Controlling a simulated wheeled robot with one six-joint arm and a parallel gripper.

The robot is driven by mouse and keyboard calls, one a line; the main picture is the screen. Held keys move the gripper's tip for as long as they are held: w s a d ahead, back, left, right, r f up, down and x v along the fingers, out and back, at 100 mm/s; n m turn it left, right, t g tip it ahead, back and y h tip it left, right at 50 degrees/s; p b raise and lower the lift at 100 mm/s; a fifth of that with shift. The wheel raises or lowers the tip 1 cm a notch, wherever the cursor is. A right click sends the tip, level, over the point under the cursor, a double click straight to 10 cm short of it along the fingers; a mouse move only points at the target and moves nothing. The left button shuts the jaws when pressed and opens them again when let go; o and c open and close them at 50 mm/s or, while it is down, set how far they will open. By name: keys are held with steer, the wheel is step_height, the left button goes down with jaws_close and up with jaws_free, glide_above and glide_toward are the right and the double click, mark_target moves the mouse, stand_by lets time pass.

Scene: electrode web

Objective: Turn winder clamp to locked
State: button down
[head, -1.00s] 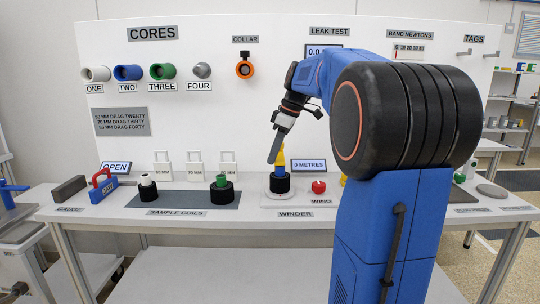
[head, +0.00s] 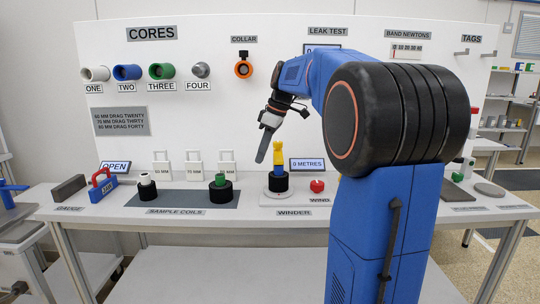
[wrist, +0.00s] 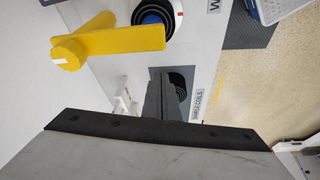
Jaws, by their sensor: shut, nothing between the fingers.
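The yellow winder clamp (head: 278,155) stands above the winder (head: 290,198) in the head view. In the wrist view the clamp (wrist: 110,42) is a yellow lever with a round hub and a white mark at its left end. Its arm points right, beside a black coil on a blue core (wrist: 152,18). My gripper (head: 262,155) is just left of the clamp in the head view, pointing down. In the wrist view my gripper (wrist: 162,95) is shut and empty, apart from the lever in the picture. I cannot read the clamp's lock state.
A red knob (head: 317,186) sits right of the winder's coil (head: 278,183). Sample coils (head: 220,190) stand on a grey mat to the left. White tags (head: 195,166) stand behind them. A "0 METRES" display (head: 307,164) is behind the winder.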

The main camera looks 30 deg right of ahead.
steer(key=v, duration=1)
steer(key=shift+w, duration=0.4)
